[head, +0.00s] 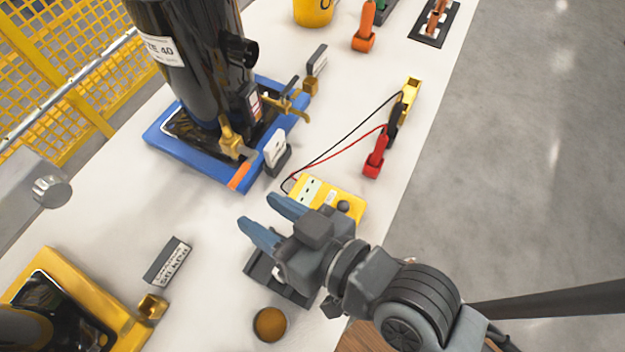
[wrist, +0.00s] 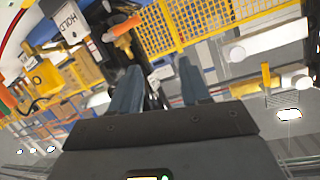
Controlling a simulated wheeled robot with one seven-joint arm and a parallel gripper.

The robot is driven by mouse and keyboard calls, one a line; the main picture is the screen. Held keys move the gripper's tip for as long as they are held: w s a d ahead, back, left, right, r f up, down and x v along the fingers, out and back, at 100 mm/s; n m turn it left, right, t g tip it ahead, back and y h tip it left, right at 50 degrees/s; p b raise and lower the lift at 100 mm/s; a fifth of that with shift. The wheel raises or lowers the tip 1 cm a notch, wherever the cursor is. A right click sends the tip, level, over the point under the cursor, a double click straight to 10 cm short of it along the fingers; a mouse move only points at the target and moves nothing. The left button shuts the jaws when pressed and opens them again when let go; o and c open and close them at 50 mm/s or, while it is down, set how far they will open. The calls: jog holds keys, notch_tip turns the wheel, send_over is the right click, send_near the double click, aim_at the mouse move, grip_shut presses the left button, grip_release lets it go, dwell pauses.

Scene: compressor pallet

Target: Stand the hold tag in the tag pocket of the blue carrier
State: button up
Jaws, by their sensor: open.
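The hold tag (head: 275,147) is a white card standing upright in a dark holder (head: 281,163) beside the front right edge of the blue carrier (head: 185,160).
A black compressor (head: 195,70) with brass valves (head: 285,100) stands on the blue carrier. A yellow meter (head: 335,197) with red and black leads lies right of the tag. A yellow carrier (head: 95,290) and label block (head: 168,262) are lower left. A dark tray (head: 300,294) is partly under my gripper.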

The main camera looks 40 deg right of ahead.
jog(key=s+d+r+h, duration=0.1)
jog(key=s+d+r, duration=0.1)
jog(key=s+d, duration=0.4)
jog(key=s+d+r+h, duration=0.1)
jog(key=s+d, duration=0.5)
jog(key=s, duration=0.5)
jog(key=shift+s+d+r+n+h, duration=0.25)
jog(key=shift+r+n+h, duration=0.05)
jog(key=shift+r+n, duration=0.1)
